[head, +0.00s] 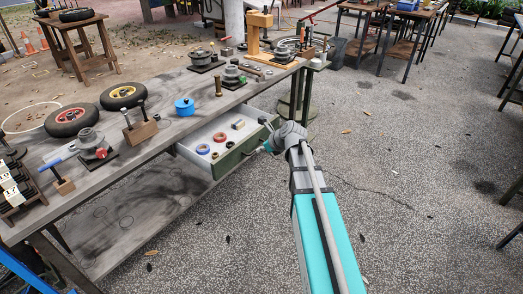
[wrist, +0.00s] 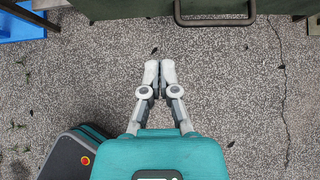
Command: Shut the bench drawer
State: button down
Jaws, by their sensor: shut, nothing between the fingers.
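The bench drawer (head: 232,154) stands pulled out from under the bench top in the head view. Its front is green and its inside is white, with several small items such as a blue ring (head: 203,149) and red rings in it. In the wrist view the green drawer front (wrist: 150,9) runs along the top edge, with a dark bar handle (wrist: 215,22) right of centre. My gripper (wrist: 160,66) is shut and empty, with its fingertips pointing toward the drawer front. Bare ground shows between the tips and the front. In the head view my arm partly hides the gripper.
The grey bench top (head: 165,140) carries wheels (head: 71,120), a blue pot (head: 185,106), clamps and tools. A blue object (wrist: 22,28) is at the wrist view's upper left. The paved ground (head: 400,170) right of my arm is clear.

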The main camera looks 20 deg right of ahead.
aim_at(238, 153)
jog(key=b+x, duration=0.6)
jog(key=x, duration=0.3)
jog(key=shift+w+f, duration=0.1)
jog(key=shift+f, duration=0.05)
jog(key=shift+w+a+r, duration=0.25)
jog(key=shift+w+a, duration=0.45)
jog(key=shift+w, duration=0.2)
jog(key=shift+w+a, duration=0.5)
jog(key=shift+w, duration=0.05)
